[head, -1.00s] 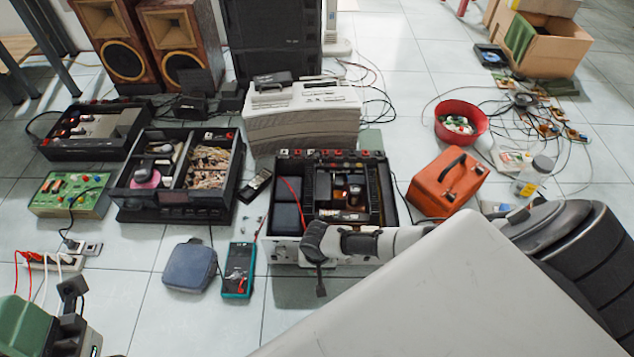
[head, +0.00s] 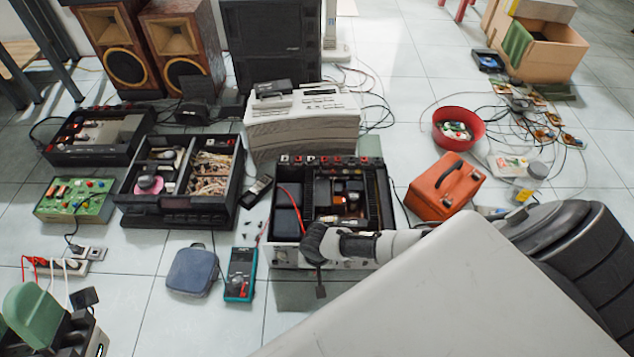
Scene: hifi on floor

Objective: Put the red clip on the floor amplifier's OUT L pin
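The floor amplifier, an open dark chassis (head: 388,215) with a pale front, stands mid-floor with a row of small red and dark terminals (head: 330,160) on its far edge. I cannot read which is OUT L. A red lead (head: 294,203) runs inside its left part, towards my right gripper. I cannot make out the red clip itself.
A teal multimeter (head: 240,275) and blue pouch (head: 192,271) lie front left of the amplifier. An orange case (head: 446,188) stands right, a pale stacked unit (head: 302,130) behind. Another open chassis (head: 180,215) is left. A green-and-black item (head: 32,312) fills the lower left corner.

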